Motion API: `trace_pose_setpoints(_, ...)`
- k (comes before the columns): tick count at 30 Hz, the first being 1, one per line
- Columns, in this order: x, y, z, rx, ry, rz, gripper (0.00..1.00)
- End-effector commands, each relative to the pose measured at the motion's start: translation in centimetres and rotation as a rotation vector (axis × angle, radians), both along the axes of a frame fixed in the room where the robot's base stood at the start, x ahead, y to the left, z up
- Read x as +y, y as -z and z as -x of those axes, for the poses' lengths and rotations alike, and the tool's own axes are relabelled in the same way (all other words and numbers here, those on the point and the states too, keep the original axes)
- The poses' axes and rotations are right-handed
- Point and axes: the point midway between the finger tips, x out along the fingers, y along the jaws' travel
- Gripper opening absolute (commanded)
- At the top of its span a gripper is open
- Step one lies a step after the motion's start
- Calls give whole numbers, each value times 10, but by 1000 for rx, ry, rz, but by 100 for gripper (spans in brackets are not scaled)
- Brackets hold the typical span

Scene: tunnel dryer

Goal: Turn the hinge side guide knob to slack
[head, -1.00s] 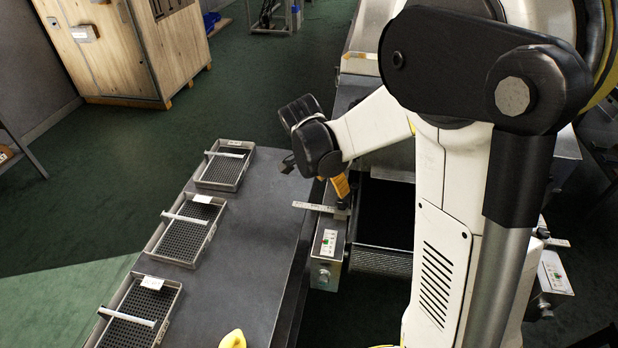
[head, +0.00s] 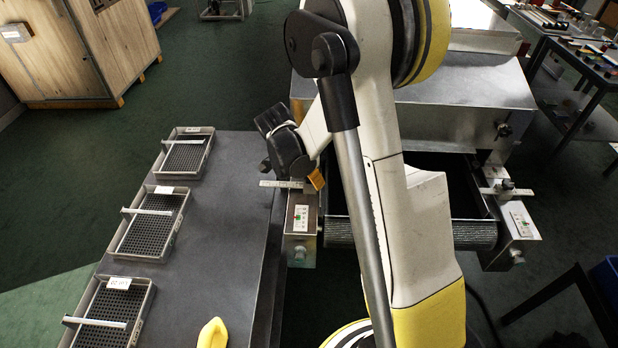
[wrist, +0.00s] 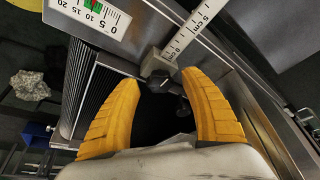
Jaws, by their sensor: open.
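My gripper (head: 317,181) hangs over the left side guide of the dryer's infeed, its orange fingers partly hidden by my wrist. In the wrist view my gripper (wrist: 160,82) is open, with one finger on each side of a dark knob (wrist: 158,79). The knob sits by the clamp block at the end of a white centimetre scale (wrist: 192,33); contact cannot be told. That scale also sticks out left in the head view (head: 281,184). A matching right guide has its own dark knob (head: 507,184). No label shows which is the hinge side.
A scale plate with a green mark (wrist: 92,14) is beside the guide. The dark table (head: 225,230) at left bears mesh trays (head: 150,222) and a yellow object (head: 212,334). A mesh conveyor belt (head: 468,235) lies between the guides. The dryer housing (head: 460,95) rises behind.

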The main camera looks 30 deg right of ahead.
Motion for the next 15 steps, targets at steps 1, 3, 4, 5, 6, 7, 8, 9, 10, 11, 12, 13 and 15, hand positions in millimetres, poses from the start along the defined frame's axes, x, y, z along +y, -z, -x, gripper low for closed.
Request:
trace_pose_setpoints(1,0,0,0,0,0,0,53)
trace_pose_setpoints(3,0,0,0,0,0,0,53)
trace_pose_setpoints(4,0,0,0,0,0,0,53)
trace_pose_setpoints(5,0,-1,0,0,0,0,53)
trace_pose_setpoints(6,0,-1,0,0,0,0,42)
trace_pose_setpoints(7,0,-1,0,0,0,0,33)
trace_pose_setpoints(8,0,-1,0,0,0,0,24)
trace_pose_setpoints(9,0,-1,0,0,0,0,12)
trace_pose_setpoints(10,0,-1,0,0,0,0,3)
trace_pose_setpoints(11,0,-1,0,0,0,0,0)
trace_pose_setpoints(12,0,-1,0,0,0,0,0)
trace_pose_setpoints(13,0,-1,0,0,0,0,0)
trace_pose_setpoints(15,0,-1,0,0,0,0,0)
